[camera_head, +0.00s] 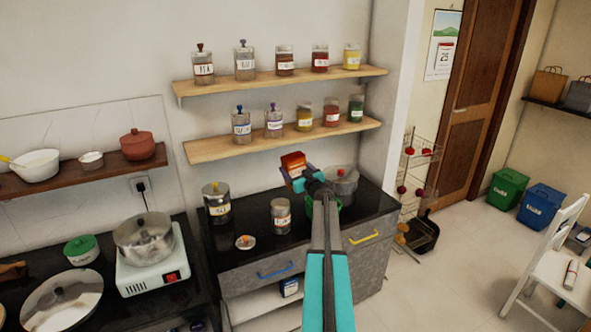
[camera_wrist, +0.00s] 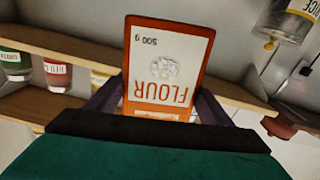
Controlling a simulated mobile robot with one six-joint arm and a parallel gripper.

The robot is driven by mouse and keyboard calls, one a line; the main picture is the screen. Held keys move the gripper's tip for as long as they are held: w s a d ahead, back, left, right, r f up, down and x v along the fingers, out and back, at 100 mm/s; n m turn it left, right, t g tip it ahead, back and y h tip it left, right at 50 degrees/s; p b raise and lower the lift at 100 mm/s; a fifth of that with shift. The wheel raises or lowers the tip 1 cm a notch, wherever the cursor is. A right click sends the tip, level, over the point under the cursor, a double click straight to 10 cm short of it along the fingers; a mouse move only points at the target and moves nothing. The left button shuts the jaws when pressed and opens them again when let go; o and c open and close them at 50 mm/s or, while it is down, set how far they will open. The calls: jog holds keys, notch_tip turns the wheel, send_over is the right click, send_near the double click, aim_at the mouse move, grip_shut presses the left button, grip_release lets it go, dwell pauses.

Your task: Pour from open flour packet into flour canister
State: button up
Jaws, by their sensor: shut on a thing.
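The flour packet (camera_head: 293,163) is orange-red with a white label and hangs in the air above the counter. In the wrist view the packet (camera_wrist: 167,65) shows the word FLOUR, and its label reads upside down in that picture. My gripper (camera_head: 300,177) is shut on the packet, with a finger at each side. A canister with a pale label (camera_head: 281,215) stands upright on the black counter below the packet, seemingly without a lid; its label is too small to read. A round lid (camera_head: 245,242) lies on the counter to its left. The packet's opening is not clear.
A lidded canister (camera_head: 216,203) stands at the counter's left. A pot (camera_head: 341,184) and a green bowl (camera_head: 326,206), partly behind my arm, are at the right. Two shelves of jars (camera_head: 278,147) hang on the wall behind. The stove (camera_head: 153,270) is at left.

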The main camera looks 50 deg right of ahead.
aim_at(296, 160)
jog(key=shift+w+a+m, duration=0.1)
jog(key=shift+a+m, duration=0.15)
jog(key=shift+m, duration=0.45)
jog(key=shift+r, duration=0.15)
jog(key=shift+r, duration=2.4)
jog(key=w+a+f+n+y+b, duration=0.2)
jog(key=a+f+n+y, duration=0.15)
jog(key=a, duration=0.85)
jog(key=w+a+f+n+y+b, duration=0.2)
jog(key=a+f+y+b, duration=0.15)
jog(key=a, duration=0.95)
jog(key=w+a+f+n+y+b, duration=0.15)
jog(key=a+f+y, duration=0.3)
jog(key=a, duration=0.75)
jog(key=s+a+f+n+g+y+b, duration=0.2)
jog(key=s+a+y, duration=0.1)
jog(key=a, duration=0.8)
jog(key=s+a+f+n+g+y+b, duration=0.2)
jog(key=s+a+f+n+y, duration=0.1)
jog(key=a, duration=0.8)
jog(key=s+a+f+n+g+y+b, duration=0.2)
jog(key=s+a, duration=0.4)
jog(key=a, duration=0.5)
jog(key=shift+a+f+n+y, duration=0.35)
jog(key=shift+n+y, duration=0.35)
jog(key=shift+y, duration=0.45)
